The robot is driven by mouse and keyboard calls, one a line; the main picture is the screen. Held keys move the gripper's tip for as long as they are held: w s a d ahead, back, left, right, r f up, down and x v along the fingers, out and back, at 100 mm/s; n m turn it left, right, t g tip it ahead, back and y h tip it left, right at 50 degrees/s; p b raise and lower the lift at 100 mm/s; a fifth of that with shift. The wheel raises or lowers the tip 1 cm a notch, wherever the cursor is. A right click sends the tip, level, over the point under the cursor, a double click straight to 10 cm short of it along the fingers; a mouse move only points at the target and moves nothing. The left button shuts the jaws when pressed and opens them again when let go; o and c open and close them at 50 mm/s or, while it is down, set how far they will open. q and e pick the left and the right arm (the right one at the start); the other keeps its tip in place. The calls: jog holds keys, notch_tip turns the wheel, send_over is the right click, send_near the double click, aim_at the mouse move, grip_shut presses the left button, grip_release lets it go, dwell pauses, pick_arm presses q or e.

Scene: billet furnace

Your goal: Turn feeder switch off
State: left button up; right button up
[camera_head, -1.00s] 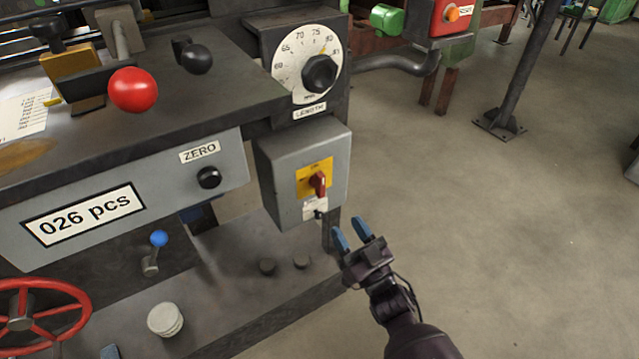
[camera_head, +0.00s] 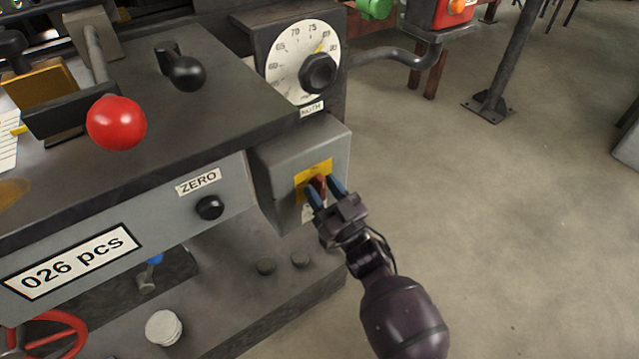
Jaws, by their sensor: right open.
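The feeder switch is a red rotary handle (camera_head: 319,184) on a yellow plate (camera_head: 313,168), on the front of a grey box (camera_head: 278,165) under the length dial. My right gripper (camera_head: 324,190) is at the switch with its blue fingertips open, one on each side of the red handle. I cannot tell whether the fingers touch it. The fingers hide part of the handle and the white label below it, so its exact angle is hard to read. My left gripper is not in view.
The length dial (camera_head: 300,60) with a black knob is above the box. A ZERO knob (camera_head: 209,207), a counter label (camera_head: 72,262) and a red ball lever (camera_head: 117,122) are to the left. Open floor (camera_head: 500,220) lies to the right.

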grip_shut()
